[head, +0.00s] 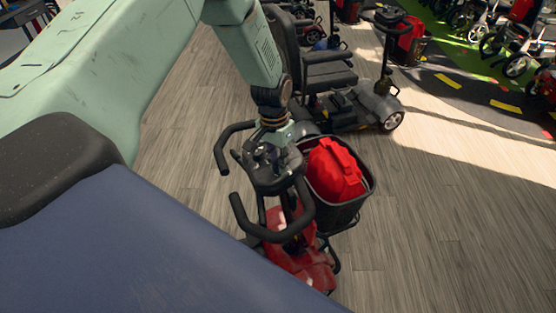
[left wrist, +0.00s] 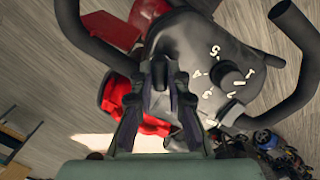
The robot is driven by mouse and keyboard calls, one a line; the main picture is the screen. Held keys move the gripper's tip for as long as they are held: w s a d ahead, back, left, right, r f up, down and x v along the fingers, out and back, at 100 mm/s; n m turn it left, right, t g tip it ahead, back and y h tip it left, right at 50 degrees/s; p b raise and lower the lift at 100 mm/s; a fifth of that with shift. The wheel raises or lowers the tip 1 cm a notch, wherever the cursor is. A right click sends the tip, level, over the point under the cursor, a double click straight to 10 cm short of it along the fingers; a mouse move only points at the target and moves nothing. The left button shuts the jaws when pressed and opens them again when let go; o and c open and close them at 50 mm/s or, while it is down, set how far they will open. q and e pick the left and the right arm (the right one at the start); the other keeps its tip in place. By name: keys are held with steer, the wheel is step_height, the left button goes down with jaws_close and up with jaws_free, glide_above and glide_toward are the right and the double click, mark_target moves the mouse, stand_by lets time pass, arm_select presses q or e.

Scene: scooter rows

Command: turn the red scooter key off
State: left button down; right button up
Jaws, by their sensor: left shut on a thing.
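The red scooter (head: 305,268) stands below me, with black looped handlebars and a dark control console (head: 270,178). In the left wrist view the console (left wrist: 185,42) shows a round black dial (left wrist: 231,77) ringed by white numbers. My left gripper (head: 268,150) reaches down onto the console from above. In the left wrist view its fingertips (left wrist: 160,68) come close together at the console's edge, beside the dial. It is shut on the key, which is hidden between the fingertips. Whether the key is turned cannot be seen. My right gripper is not in view.
A black basket (head: 350,214) with a red bag (head: 334,170) hangs on the scooter, close to my left gripper. A dark scooter (head: 340,100) with a seat stands behind. More scooters fill the top right. The wooden floor at right is clear.

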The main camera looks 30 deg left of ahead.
arm_select(q)
steer(key=shift+s+d+f, duration=0.1)
steer(key=shift+s+f, duration=0.1)
steer(key=shift+s, duration=0.15)
steer(key=c, duration=1.7)
jaws_free()
steer(key=o, duration=0.4)
steer(key=shift+w+r, duration=0.1)
steer(key=shift+w, duration=0.1)
steer(key=shift+r, duration=0.1)
steer(key=r, duration=0.8)
steer(key=a+r, duration=0.1)
steer(key=r, duration=0.2)
steer(key=shift+w+r, duration=0.1)
steer(key=shift+r, duration=0.3)
